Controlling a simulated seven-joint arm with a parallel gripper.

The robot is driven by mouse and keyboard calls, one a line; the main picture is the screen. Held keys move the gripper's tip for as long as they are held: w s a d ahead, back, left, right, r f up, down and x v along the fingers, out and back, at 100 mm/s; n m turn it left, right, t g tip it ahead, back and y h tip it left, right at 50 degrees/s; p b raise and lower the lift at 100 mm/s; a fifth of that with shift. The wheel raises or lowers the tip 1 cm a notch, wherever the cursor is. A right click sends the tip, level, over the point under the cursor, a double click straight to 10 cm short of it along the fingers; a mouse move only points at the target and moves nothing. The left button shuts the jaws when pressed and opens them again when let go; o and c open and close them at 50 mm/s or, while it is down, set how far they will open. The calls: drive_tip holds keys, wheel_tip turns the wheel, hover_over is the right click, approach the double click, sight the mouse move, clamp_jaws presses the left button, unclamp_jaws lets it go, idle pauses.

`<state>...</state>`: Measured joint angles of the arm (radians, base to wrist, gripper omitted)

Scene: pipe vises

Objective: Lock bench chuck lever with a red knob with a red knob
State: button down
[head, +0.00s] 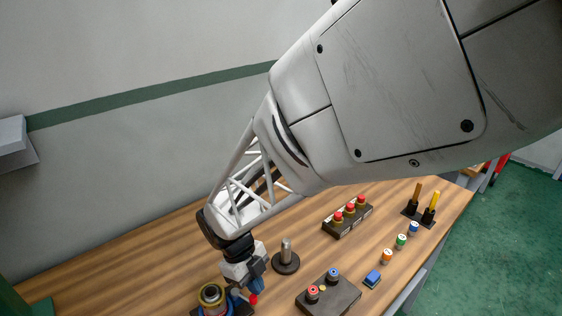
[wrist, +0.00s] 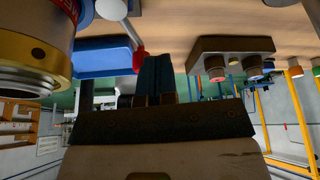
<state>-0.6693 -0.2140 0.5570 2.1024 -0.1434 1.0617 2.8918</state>
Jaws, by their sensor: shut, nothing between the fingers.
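The bench chuck (head: 212,296) has a brass-coloured ring and stands at the bottom edge of the head view, partly cut off. In the wrist view the chuck (wrist: 30,50) fills the left side, above a blue base part (wrist: 100,60). Its lever (wrist: 122,22) is pale and ends in a red knob (wrist: 138,57). The knob also shows in the head view (head: 253,299), just below my gripper (head: 250,284). My gripper is shut and empty, with its fingertips (wrist: 156,62) close beside the red knob. I cannot tell whether they touch.
A dark round stand with a metal post (head: 286,258) is right of my gripper. A box with red and blue buttons (head: 328,295), a box with red buttons (head: 347,216), several small coloured items and a holder with yellow handles (head: 420,212) stand farther right. Bare tabletop (head: 130,255) lies left.

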drive_tip(key=shift+w, duration=0.15)
idle(0.6)
drive_tip(key=shift+w, duration=0.5)
drive_tip(key=w, duration=0.3)
drive_tip(key=shift+r, duration=0.15)
drive_tip(key=w+r, duration=0.3)
drive_tip(key=r, duration=0.6)
drive_tip(key=shift+w, duration=0.2)
drive_tip(key=shift+d+r, duration=0.1)
drive_tip(key=shift+d, duration=0.1)
